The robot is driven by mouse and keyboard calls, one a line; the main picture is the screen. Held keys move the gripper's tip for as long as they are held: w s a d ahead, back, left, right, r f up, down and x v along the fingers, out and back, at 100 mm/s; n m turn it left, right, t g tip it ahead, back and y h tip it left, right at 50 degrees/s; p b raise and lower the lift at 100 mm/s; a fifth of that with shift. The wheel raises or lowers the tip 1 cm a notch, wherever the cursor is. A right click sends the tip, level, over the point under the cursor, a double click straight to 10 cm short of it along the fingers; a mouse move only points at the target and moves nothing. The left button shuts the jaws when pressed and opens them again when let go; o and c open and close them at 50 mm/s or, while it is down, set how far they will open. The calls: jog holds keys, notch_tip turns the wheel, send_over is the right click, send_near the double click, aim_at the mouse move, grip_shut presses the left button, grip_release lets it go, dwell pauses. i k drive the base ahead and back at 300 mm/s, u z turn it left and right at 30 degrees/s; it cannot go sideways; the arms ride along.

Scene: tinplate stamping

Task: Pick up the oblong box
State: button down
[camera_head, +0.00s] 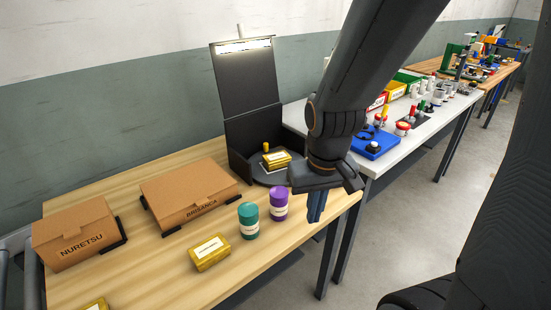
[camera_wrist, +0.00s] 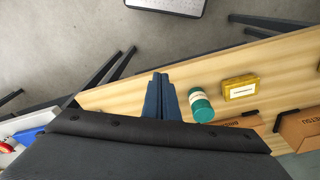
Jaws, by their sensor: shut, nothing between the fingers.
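A yellow oblong box with a white label (camera_head: 209,252) lies on the wooden table (camera_head: 180,165) near its front edge. In the wrist view the box (camera_wrist: 240,88) is to the right of my fingers, beyond the green can. A second yellow box (camera_head: 277,160) sits on the round black platform of the dark stand, and another (camera_head: 97,304) is cut off at the lower frame edge. My gripper (camera_head: 315,216) is shut and empty, pointing down by the table's right end, apart from every box. Its fingers (camera_wrist: 160,98) are together in the wrist view.
A green can (camera_head: 248,220) and a purple can (camera_head: 278,204) stand between my gripper and the front box. Two cardboard boxes, NURETSU (camera_head: 75,235) and BRISANCA (camera_head: 190,190), lie behind. A white table (camera_head: 425,122) with several tools adjoins at right.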

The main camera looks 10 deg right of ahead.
aim_at(274, 161)
jog(key=k, duration=0.6)
jog(key=z, duration=0.4)
jog(key=i, duration=1.45)
jog(key=u, duration=0.15)
